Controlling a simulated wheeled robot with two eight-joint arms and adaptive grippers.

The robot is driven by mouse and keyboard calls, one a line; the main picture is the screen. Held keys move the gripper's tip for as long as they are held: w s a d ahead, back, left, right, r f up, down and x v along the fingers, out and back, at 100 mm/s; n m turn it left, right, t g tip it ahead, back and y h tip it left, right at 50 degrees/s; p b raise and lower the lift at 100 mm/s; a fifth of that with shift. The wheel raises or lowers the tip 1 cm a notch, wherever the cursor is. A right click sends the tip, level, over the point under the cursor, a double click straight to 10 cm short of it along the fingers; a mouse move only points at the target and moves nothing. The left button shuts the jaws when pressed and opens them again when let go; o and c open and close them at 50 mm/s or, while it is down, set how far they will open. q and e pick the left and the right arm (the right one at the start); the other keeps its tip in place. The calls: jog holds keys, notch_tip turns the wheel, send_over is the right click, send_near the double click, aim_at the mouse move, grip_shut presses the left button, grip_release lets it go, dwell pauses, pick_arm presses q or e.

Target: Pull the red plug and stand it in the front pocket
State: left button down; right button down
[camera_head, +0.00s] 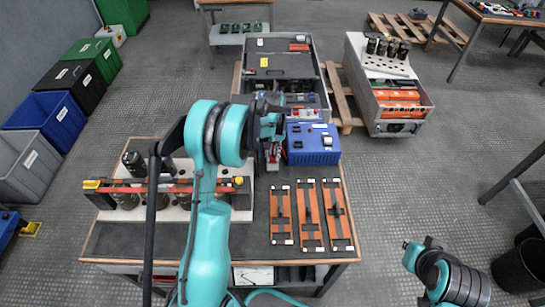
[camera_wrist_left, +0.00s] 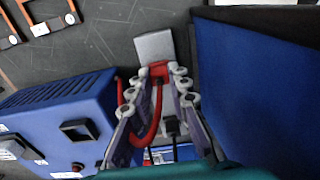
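The red plug (camera_wrist_left: 158,70) shows in the left wrist view, with a red cable curving from it toward the camera. A grey block (camera_wrist_left: 154,45) is right beyond it. My left gripper (camera_wrist_left: 158,82) has its fingers apart on either side of the plug, with a gap visible at the left finger. In the head view my left gripper (camera_head: 272,155) points down beside the blue power box (camera_head: 313,144), and a red and white patch shows there. The plug's lower end is hidden. I cannot pick out the front pocket with certainty.
Three orange bars (camera_head: 311,217) with black handles lie on the workbench (camera_head: 228,240). Black capacitors stand at the left under a red bar (camera_head: 120,188). An open grey cabinet (camera_head: 283,65) stands behind the bench. A large blue surface (camera_wrist_left: 255,85) fills the wrist view's right.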

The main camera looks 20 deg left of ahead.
pick_arm(q)
jog(key=shift+r, duration=0.2)
jog(key=shift+r+p, duration=1.85)
jog(key=shift+r, duration=1)
jog(key=shift+r+p, duration=0.85)
jog(key=shift+r, duration=0.4)
jog(key=shift+w+d, duration=0.1)
jog(key=shift+w+d, duration=1.6)
jog(key=shift+d, duration=0.3)
jog(key=shift+w+d, duration=1.55)
jog(key=shift+d, duration=0.3)
jog(key=shift+f, duration=0.15)
